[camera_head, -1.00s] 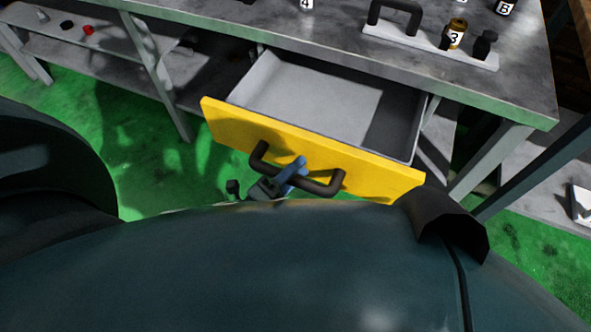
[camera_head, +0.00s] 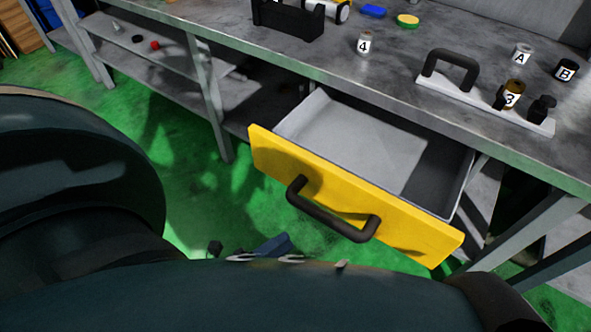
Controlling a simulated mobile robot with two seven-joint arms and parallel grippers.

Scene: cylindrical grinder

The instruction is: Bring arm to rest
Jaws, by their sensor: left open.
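My left gripper (camera_head: 265,252) shows only in part at the lower middle, just above the edge of my own dark body, which hides the rest of it. It is open and apart from the drawer handle (camera_head: 325,215). The yellow-fronted drawer (camera_head: 420,228) stands pulled out below the workbench, and its grey inside looks empty. The dark handle is free, with nothing around it. My right gripper is not in view.
A lower shelf (camera_head: 140,60) is at left. Green floor (camera_head: 190,190) is clear left of the drawer.

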